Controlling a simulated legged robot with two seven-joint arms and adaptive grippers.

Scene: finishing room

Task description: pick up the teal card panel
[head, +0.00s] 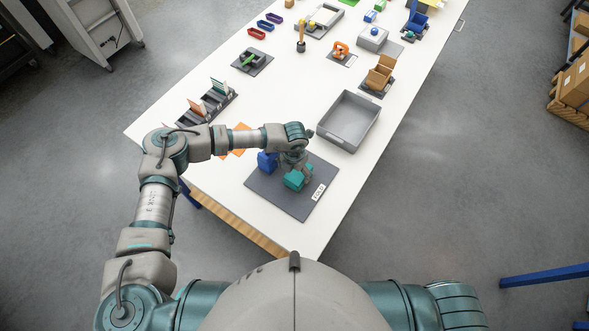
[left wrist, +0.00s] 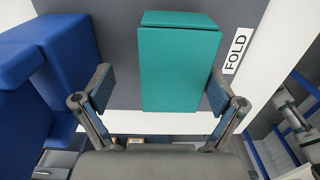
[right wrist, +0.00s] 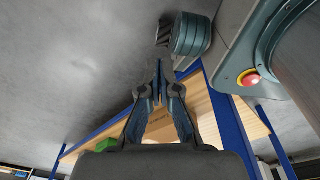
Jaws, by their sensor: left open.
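The teal card panel (head: 295,180) sits on a dark grey mat (head: 296,207) near the table's front end, beside a label reading FOLD. In the left wrist view the teal panel (left wrist: 180,62) shows as a folded, box-like teal shape with a narrow flap along its far edge. My left gripper (head: 293,164) is over it, open. In the left wrist view its fingers (left wrist: 160,90) stand apart, one on each side of the panel, with gaps showing. I cannot tell its exact height. My right gripper (right wrist: 160,82) is shut and empty, away from the table top.
A blue folded piece (head: 266,162) stands on the mat just left of the teal panel. A grey open tray (head: 348,121) lies behind the mat. An orange sheet (head: 237,150) lies under my left forearm. A rack with cards (head: 207,104) is at the left edge.

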